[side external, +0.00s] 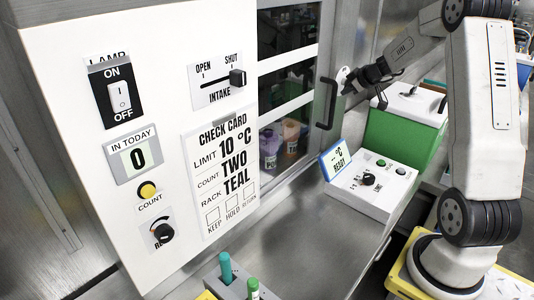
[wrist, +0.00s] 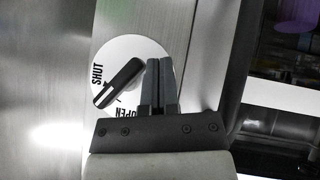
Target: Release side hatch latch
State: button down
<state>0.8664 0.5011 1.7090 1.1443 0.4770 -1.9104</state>
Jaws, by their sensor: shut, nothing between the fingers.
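The side hatch latch is a black lever (wrist: 118,82) on a round white dial (wrist: 136,46) marked SHUT and OPEN. The lever lies slanted, its lower-left end between the two words. In the side external view the dial (side external: 342,75) shows small and partly hidden, on the metal frame right of the hatch. My gripper (wrist: 159,62) is shut and empty, its fingers over the dial just right of the lever's upper-right end. Whether they touch it I cannot tell. My gripper also shows in the side external view (side external: 350,86) at the dial. Its fingers hide part of the dial and OPEN.
The hatch's black pull handle (side external: 325,103) stands out close to my gripper. Behind the hatch glass are bottles (side external: 270,148). Below are a green box (side external: 402,132) with a white lid and a white control unit (side external: 372,188).

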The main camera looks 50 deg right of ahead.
aim_at(347, 81)
jog(key=shift+r, duration=0.1)
jog(key=shift+r, duration=0.75)
jog(key=shift+d+r, duration=0.1)
jog(key=shift+r, duration=0.1)
jog(key=shift+a+r, duration=0.5)
jog(key=shift+a, duration=0.05)
jog(key=s+a+r, duration=0.6)
jog(key=s, duration=0.1)
jog(key=shift+a+r, duration=0.2)
jog(key=shift+a, duration=0.15)
